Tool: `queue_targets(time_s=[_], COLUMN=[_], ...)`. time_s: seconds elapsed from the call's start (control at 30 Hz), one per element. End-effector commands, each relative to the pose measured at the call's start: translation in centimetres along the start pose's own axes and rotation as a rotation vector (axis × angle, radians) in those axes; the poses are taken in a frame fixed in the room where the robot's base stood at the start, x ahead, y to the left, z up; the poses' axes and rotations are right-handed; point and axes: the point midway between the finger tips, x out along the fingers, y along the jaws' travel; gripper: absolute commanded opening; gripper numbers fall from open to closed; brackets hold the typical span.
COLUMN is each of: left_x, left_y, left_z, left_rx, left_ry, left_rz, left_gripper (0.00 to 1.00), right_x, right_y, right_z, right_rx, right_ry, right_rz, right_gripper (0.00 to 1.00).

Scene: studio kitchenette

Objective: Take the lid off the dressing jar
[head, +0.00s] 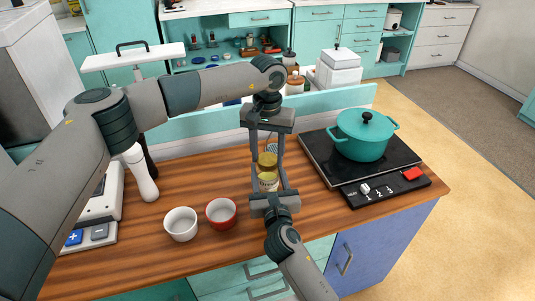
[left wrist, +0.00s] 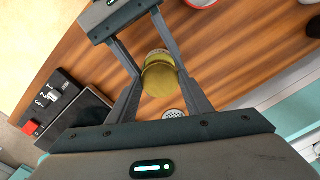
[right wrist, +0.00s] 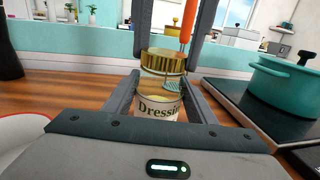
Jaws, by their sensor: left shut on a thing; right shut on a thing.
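The dressing jar (right wrist: 158,108) stands upright on the wooden counter, its label facing the right wrist camera. Its gold ribbed lid (right wrist: 164,62) is above it, level or nearly so; it also shows in the head view (head: 267,159). A band between lid and label shows background; I cannot tell clear glass from an air gap. My left gripper (head: 267,154) reaches down from above and is shut on the lid, also seen in the left wrist view (left wrist: 158,75). My right gripper (head: 269,187) comes from the near side and is shut on the jar body.
A white bowl (head: 181,224) and a red bowl (head: 221,213) stand near the counter's front, left of the jar. A teal pot (head: 362,137) sits on the black hob (head: 316,150) to the right. A dotted disc (left wrist: 173,113) lies close behind the jar.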

Motion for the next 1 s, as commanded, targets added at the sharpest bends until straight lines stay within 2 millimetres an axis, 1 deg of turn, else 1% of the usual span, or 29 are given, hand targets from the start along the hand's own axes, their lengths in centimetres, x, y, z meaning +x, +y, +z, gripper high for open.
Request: queue_targets(time_s=[0.1, 1.0], left_x=[-0.02, -0.09], left_y=[-0.1, -0.11], left_z=[-0.02, 0.06], left_rx=[-0.18, -1.584], left_ry=[0.001, 0.002], left_rz=[-0.001, -0.002], left_gripper=[0.19, 0.19], right_x=[-0.02, -0.01], right_y=[-0.03, -0.09], right_z=[-0.1, -0.11], right_rx=[0.001, 0.001], right_ry=[0.002, 0.002], right_rz=[-0.001, -0.002], right_gripper=[0.0, 0.0])
